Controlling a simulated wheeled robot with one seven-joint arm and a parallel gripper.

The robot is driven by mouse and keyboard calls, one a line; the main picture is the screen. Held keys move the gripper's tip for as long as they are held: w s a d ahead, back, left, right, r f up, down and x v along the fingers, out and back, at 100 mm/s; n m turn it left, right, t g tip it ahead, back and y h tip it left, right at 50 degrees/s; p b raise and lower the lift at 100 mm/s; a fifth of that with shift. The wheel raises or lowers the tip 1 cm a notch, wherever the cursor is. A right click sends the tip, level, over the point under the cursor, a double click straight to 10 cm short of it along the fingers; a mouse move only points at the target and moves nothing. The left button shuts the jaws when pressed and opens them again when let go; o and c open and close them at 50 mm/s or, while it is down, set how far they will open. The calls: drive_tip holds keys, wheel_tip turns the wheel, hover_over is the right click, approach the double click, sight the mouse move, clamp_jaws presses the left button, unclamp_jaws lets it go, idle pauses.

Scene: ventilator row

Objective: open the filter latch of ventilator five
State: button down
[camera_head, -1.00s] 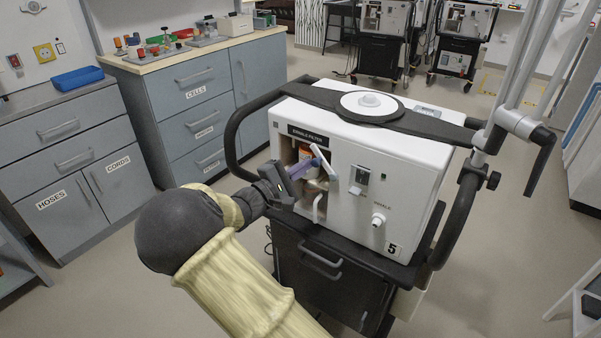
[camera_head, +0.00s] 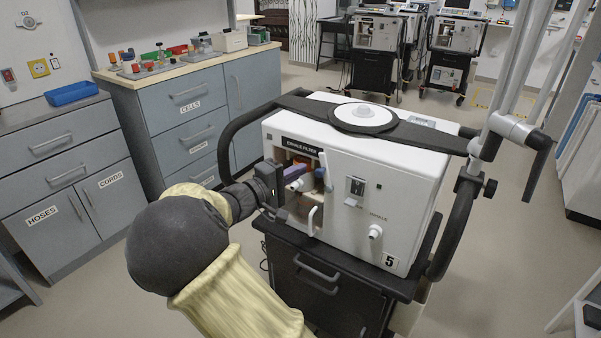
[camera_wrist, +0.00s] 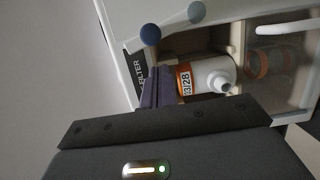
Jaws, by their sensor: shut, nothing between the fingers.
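Ventilator five (camera_head: 400,215) is a white box marked 5, with an open-fronted bay under the label EXHALE FILTER. A pale lever (camera_head: 327,170), which looks like the filter latch, stands roughly upright at the bay's right edge. A white filter bottle with an orange label (camera_wrist: 218,75) sits inside the bay. My gripper (camera_head: 292,174) is shut and empty, its purplish fingers at the bay opening, close to the bottle in the wrist view (camera_wrist: 157,88). Contact is unclear.
A black strap and round cap (camera_head: 363,115) lie on top of the ventilator. Black side rails (camera_head: 230,140) flank it, and a white spout (camera_head: 375,232) sticks out of its front. Cabinets (camera_head: 185,125) stand at left. Other ventilators (camera_head: 378,40) stand behind. Floor is free between.

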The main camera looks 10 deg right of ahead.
drive_tip(key=w+a+p+v, duration=0.1)
drive_tip(key=p+v, duration=0.1)
drive_tip(key=v, duration=0.8)
drive_tip(key=shift+a+f, duration=0.15)
drive_tip(key=shift+w, duration=0.1)
drive_tip(key=s+d+f+m+g+y, duration=0.2)
drive_tip(key=s+d+f+g+y, duration=0.4)
drive_tip(key=d+f, duration=0.55)
drive_tip(key=s+d+m+g+y, duration=0.15)
drive_tip(key=s+m+y, duration=0.25)
drive_tip(key=s+y, duration=0.8)
drive_tip(key=s+r+h+p, duration=0.2)
drive_tip(key=s+r+p, duration=0.1)
drive_tip(key=r+p, duration=2.7)
drive_tip(key=shift+s+d+r+m+h+p, duration=0.2)
drive_tip(key=shift+d+r+m+h+p, duration=0.15)
drive_tip(key=shift+r, duration=0.2)
